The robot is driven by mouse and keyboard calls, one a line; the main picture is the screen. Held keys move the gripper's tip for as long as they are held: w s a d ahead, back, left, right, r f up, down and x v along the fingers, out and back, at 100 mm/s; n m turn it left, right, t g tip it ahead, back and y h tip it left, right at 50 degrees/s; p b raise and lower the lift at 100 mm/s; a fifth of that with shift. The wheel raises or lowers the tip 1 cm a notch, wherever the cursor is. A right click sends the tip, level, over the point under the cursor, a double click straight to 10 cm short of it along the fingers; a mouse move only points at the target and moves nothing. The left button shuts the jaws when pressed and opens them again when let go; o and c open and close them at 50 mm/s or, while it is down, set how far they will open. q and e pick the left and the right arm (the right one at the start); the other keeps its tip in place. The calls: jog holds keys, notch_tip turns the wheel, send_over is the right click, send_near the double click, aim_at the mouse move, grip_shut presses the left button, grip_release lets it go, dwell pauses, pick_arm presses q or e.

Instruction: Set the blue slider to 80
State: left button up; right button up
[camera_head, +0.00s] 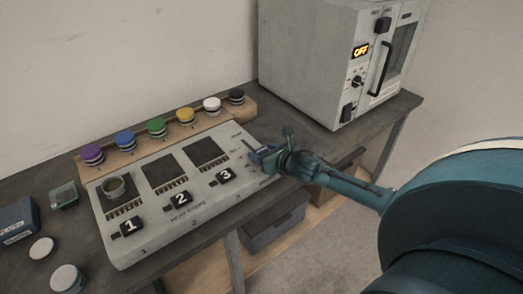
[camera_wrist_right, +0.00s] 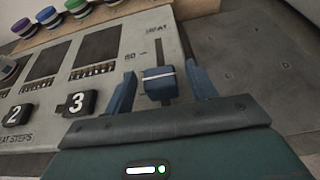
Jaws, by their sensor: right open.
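The blue slider (camera_wrist_right: 158,86) is a blue block with a pale line across it, on a vertical slot beneath the label "HEAT" in the right wrist view. A scale number, hard to read but like "60" or "80", stands left of the slot above the slider. My right gripper (camera_wrist_right: 161,88) is open, with one blue finger on each side of the slider and visible gaps to it. In the head view my right gripper (camera_head: 266,153) is at the right end of the grey panel (camera_head: 150,228) and largely covers the slider. My left gripper is not in view.
The panel has black buttons 1 (camera_head: 130,226), 2 (camera_head: 181,198) and 3 (camera_head: 225,175). Several coloured-lid jars stand on a wooden rack (camera_head: 88,160) behind it. A grey oven (camera_head: 310,60) reading "OFF" stands at the back right. Bare table lies right of the panel.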

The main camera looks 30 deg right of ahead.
jog(key=shift+w+a+f, duration=0.1)
jog(key=shift+w+f, duration=0.1)
jog(key=shift+w, duration=0.35)
jog(key=shift+c, duration=0.4)
grip_shut()
